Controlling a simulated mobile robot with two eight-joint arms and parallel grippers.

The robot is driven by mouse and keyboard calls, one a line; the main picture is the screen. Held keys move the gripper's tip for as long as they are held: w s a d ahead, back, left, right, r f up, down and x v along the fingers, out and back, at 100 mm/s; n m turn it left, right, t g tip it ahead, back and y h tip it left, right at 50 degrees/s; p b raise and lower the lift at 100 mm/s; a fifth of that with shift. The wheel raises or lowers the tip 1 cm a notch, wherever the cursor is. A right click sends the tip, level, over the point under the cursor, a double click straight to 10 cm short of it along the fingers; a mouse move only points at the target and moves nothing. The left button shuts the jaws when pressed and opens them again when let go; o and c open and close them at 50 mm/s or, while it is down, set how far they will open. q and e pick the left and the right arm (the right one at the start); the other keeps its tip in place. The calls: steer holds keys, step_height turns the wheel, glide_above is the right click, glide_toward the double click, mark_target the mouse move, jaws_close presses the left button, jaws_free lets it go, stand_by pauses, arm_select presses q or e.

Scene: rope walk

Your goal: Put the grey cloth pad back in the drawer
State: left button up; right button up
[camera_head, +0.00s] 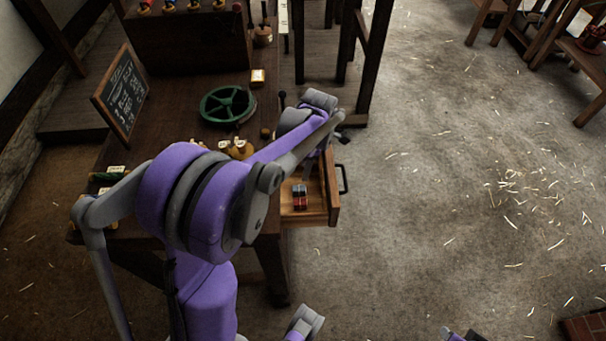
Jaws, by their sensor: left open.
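The drawer (333,196) is pulled out from the right side of the dark wooden bench and has a dark handle. Inside it lie a small red thing (300,204) and a small grey-blue thing (299,189) side by side. I cannot tell whether the grey-blue one is the grey cloth pad; no other pad is clear to me. My left gripper (311,169) is open over the back part of the drawer, pointing down, partly hidden by its own purple and grey arm.
On the bench (185,127) stand a green spoked wheel (227,105), a chalkboard (121,95) and several small wooden pieces. Dark posts (372,60) rise behind the drawer. The floor to the right is open, strewn with straw. A brick-red block (584,327) sits bottom right.

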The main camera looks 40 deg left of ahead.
arm_select(q)
steer(key=s+d+r+m+t, duration=0.1)
steer(key=s+d+m+t, duration=0.2)
steer(key=s+d+m, duration=0.4)
steer(key=s+d+r+m+t+h, duration=0.1)
steer(key=s+d+m, duration=0.6)
steer(key=m, duration=1.2)
steer(key=s+r+t, duration=0.1)
steer(key=s, duration=0.3)
steer(key=shift+d+r+t, duration=0.15)
steer(key=shift+r+t, duration=0.15)
steer(key=shift+t, duration=0.1)
steer(key=shift+w, duration=0.1)
